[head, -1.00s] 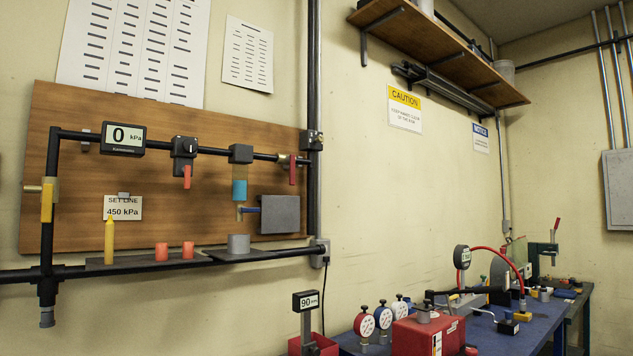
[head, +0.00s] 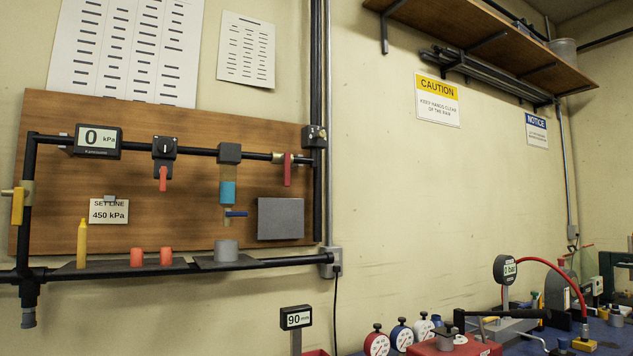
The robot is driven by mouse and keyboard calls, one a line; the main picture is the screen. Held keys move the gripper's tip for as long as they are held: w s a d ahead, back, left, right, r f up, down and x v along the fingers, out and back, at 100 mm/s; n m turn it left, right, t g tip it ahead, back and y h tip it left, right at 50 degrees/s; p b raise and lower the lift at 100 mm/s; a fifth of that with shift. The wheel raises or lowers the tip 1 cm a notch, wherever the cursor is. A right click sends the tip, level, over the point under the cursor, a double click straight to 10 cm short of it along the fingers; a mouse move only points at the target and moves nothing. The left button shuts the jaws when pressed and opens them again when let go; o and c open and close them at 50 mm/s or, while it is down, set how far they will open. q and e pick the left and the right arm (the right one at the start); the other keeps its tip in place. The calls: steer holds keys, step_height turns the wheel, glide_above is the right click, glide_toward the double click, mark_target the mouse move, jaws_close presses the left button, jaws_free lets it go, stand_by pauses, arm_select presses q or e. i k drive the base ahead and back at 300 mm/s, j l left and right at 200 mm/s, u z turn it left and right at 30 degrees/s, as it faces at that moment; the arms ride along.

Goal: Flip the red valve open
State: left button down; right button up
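A dark red valve lever (head: 287,170) hangs straight down from a brass fitting at the right end of the black pipe on the wooden wall board (head: 75,200). A brighter orange-red lever (head: 163,180) hangs down below a black square regulator (head: 165,148) farther left on the same pipe. I cannot tell from the picture alone which of the two the task means. The pressure display (head: 97,140) reads 0 kPa. A card (head: 109,211) reads SET LINE 450 kPa. Neither of my grippers is in view.
A yellow lever (head: 17,205) is on the left pipe. A small blue lever (head: 236,213) sits below a blue-banded tube. A yellow marker (head: 82,243), two orange caps (head: 137,257) and a grey cylinder (head: 226,250) stand on low shelves. A cluttered bench is at lower right.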

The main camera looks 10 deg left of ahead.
mark_target(286, 157)
steer(key=i+l, duration=0.15)
steer(key=l, duration=0.2)
steer(key=i+l, duration=0.15)
steer(key=l, duration=0.2)
steer(key=i+l+u, duration=0.1)
steer(key=l, duration=0.25)
steer(key=i+l, duration=0.2)
steer(key=l, duration=0.15)
steer(key=i+l, duration=0.15)
steer(key=l, duration=0.2)
steer(key=u, duration=0.05)
